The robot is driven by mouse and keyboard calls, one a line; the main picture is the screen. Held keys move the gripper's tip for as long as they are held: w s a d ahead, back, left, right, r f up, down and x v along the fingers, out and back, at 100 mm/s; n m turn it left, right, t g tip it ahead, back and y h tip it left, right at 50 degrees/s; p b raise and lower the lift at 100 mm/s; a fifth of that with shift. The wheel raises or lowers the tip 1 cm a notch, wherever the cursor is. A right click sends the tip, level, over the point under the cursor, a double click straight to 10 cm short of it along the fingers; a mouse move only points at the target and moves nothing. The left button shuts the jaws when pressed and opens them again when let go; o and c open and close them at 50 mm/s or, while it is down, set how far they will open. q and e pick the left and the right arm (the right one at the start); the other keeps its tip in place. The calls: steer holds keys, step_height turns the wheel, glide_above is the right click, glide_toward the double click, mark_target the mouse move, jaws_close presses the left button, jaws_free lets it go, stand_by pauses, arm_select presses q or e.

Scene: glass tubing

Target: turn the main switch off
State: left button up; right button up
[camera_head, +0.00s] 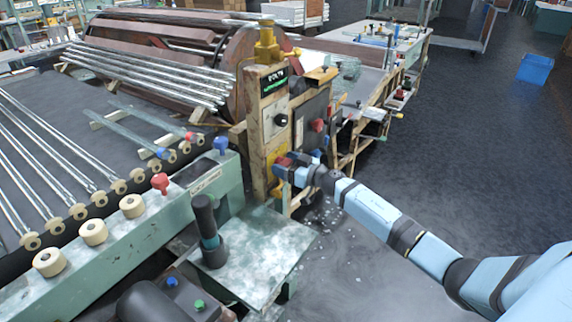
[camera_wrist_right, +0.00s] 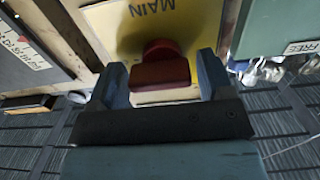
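The main switch is a red knob (camera_wrist_right: 160,73) on a yellow plate (camera_wrist_right: 112,22) lettered MAIN, which appears upside down in the right wrist view. The knob's front bar lies across that picture. My right gripper (camera_wrist_right: 161,82) is open, with one finger on each side of the knob; I cannot tell whether either finger touches it. In the head view, my right gripper (camera_head: 284,164) is at the lower part of the wooden control post (camera_head: 257,130), covering most of the switch. My left gripper is not in view.
A green bench (camera_head: 262,250) with a black upright handle (camera_head: 205,220) stands in front. Glass tubes (camera_head: 150,75) lie at left. Open floor is at right.

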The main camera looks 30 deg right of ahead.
steer(key=c, duration=0.7)
steer(key=shift+o, duration=0.2)
